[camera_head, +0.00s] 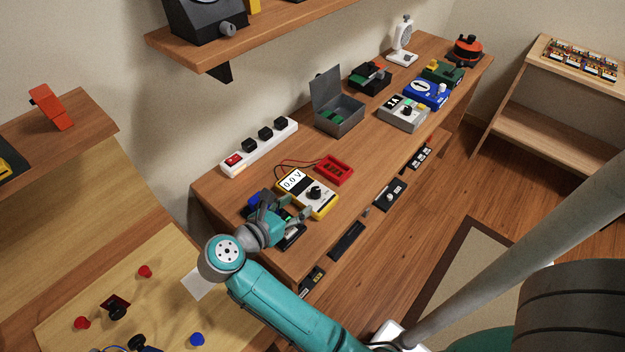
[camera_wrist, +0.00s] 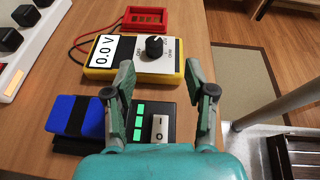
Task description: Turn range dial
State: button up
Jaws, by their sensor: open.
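The range dial (camera_wrist: 155,46) is a round black knob on the face of a yellow-edged multimeter (camera_wrist: 128,71). The meter's display (camera_wrist: 105,51) reads 0.0 V. In the head view the multimeter (camera_head: 327,210) lies on the wooden workbench, with the dial (camera_head: 315,192) on its right part. My gripper (camera_wrist: 164,75) is open and empty, its two fingers spread apart. In the wrist view the dial shows beyond the fingertips, between them, and nothing touches it. In the head view my gripper (camera_head: 277,209) is at the near side of the multimeter.
A red tray (camera_wrist: 147,18) with wires is behind the meter. A white power strip (camera_head: 260,148) stands at the back. The bench's front edge is close by.

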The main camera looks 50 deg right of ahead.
aim_at(314, 191)
jog(key=shift+w+a, duration=0.15)
jog(key=shift+w, duration=0.25)
jog(key=shift+w+f+y, duration=0.1)
jog(key=shift+f+y, duration=0.05)
jog(key=shift+y, duration=0.15)
jog(key=x, duration=1)
jog(key=shift+d+f, duration=0.1)
jog(key=shift+d, duration=0.25)
grip_shut()
